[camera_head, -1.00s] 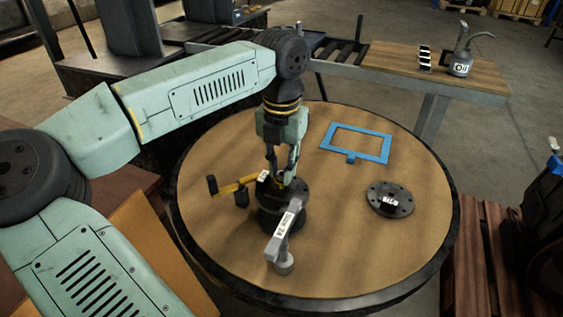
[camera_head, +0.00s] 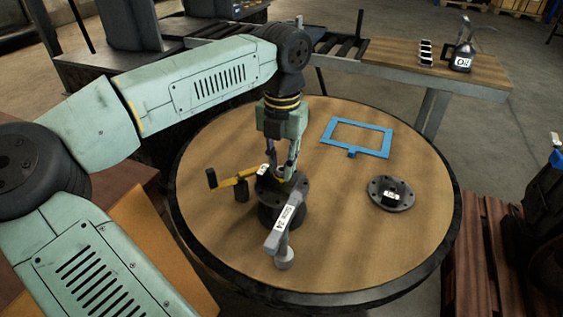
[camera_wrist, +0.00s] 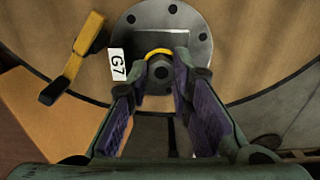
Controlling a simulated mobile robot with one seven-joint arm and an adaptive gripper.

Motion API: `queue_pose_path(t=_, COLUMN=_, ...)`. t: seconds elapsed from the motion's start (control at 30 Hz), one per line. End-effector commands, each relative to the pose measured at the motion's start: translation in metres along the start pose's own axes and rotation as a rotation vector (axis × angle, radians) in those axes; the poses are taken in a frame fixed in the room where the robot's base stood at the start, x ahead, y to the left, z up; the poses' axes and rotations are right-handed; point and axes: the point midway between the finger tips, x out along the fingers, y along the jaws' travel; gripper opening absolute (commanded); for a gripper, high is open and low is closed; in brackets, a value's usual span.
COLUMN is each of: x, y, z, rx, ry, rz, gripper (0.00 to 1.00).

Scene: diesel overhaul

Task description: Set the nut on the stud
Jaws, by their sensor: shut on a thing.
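My gripper (camera_head: 284,176) points down over the dark round pedestal (camera_head: 279,213) near the middle of the round table. In the wrist view its two purple-padded fingers are shut on a small dark round part with a central hole, apparently the nut (camera_wrist: 160,72). A yellow ring (camera_wrist: 158,52) shows just beyond it. A grey flange (camera_wrist: 190,25) with bolt holes lies under the fingertips. I cannot make out the stud, nor whether the nut touches anything below. In the head view the fingers hide the nut.
A yellow lever (camera_head: 235,182) with a dark handle sticks out left of the pedestal, close to my gripper. A blue frame (camera_head: 386,147) and a dark flange disc (camera_head: 376,188) lie to the right. The right front tabletop is clear.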

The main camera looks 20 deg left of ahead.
Motion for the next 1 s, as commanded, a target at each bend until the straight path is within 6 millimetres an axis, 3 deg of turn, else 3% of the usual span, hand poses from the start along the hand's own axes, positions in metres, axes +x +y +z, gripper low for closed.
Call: queue_pose_path(t=1.0, x=0.013, y=0.0, z=0.0, rx=0.0, ry=0.0, rz=0.0, gripper=0.0)
